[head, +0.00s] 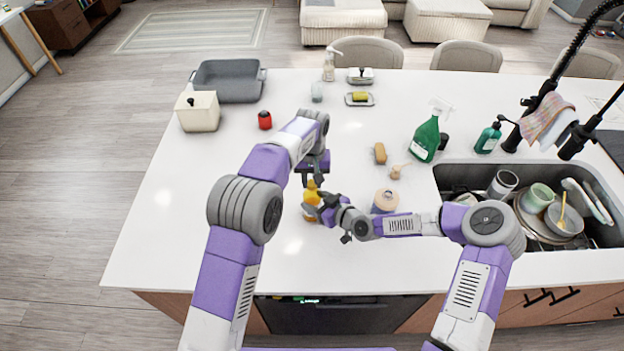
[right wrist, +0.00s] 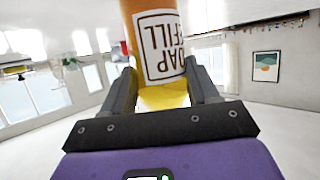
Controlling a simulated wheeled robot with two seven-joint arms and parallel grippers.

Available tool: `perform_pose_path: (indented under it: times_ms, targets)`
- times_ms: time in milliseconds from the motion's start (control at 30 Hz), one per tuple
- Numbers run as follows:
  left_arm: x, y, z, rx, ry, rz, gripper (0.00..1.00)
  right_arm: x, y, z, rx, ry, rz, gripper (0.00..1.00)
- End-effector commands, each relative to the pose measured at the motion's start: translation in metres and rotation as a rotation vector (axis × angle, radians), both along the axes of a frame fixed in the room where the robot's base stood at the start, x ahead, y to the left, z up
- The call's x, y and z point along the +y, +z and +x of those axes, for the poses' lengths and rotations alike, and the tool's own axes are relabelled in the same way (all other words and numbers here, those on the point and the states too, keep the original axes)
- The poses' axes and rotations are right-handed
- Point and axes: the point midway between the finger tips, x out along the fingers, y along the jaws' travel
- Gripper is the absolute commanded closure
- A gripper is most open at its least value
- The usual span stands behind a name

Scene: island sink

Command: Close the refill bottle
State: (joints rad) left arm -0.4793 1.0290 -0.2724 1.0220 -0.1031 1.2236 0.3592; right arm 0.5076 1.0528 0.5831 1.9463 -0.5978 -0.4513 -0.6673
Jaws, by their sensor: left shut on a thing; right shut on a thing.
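The refill bottle (head: 309,213) is a small orange-yellow bottle near the front of the white island. It also shows in the right wrist view (right wrist: 160,45), with a white "soap refill" label upside down in that picture. My right gripper (head: 323,203) comes from the right and is shut on the bottle's body, with a finger on each side (right wrist: 163,85). My left gripper (head: 314,180) points down at the bottle's top and is shut on a small piece there, which looks like the cap. The fingers mostly hide the cap, so I cannot tell how it sits on the neck.
A round beige-topped container (head: 386,200) stands just right of the bottle, behind my right forearm. A brush (head: 397,172), a sponge (head: 380,153) and a green spray bottle (head: 426,138) are farther back. The sink (head: 447,178) holds dishes. The counter's left front is clear.

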Motion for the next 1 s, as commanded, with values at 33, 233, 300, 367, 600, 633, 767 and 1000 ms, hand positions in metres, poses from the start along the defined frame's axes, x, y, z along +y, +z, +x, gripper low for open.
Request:
perform_pose_path:
  times_ms: [33, 233, 300, 367, 600, 633, 767, 1000]
  targets:
    - [0.000, 0.000, 0.000, 0.000, 0.000, 0.000, 1.00, 0.000, 0.000, 0.000, -0.001, 0.000, 0.001, 1.00]
    - [0.000, 0.000, 0.000, 0.000, 0.000, 0.000, 0.41, 0.000, 0.000, 0.000, 0.000, 0.000, 0.000, 1.00]
    - [0.000, 0.000, 0.000, 0.000, 0.000, 0.000, 0.39, 0.000, 0.000, 0.000, 0.000, 0.000, 0.000, 1.00]
    - [0.000, 0.000, 0.000, 0.000, 0.000, 0.000, 0.39, 0.000, 0.000, 0.000, 0.000, 0.000, 0.000, 1.00]
    - [0.000, 0.005, 0.000, -0.002, 0.000, -0.001, 0.39, 0.000, 0.000, 0.000, 0.000, 0.000, 0.000, 1.00]
    - [0.000, 0.007, 0.000, -0.002, 0.000, -0.001, 0.39, 0.000, 0.000, 0.000, 0.000, 0.000, 0.000, 1.00]
    - [0.000, 0.027, 0.001, -0.004, 0.000, -0.002, 0.39, 0.000, 0.000, 0.000, 0.000, 0.000, 0.000, 1.00]
    - [0.000, 0.081, 0.001, -0.005, 0.000, -0.002, 0.39, 0.000, 0.000, 0.000, 0.000, 0.000, 0.000, 1.00]
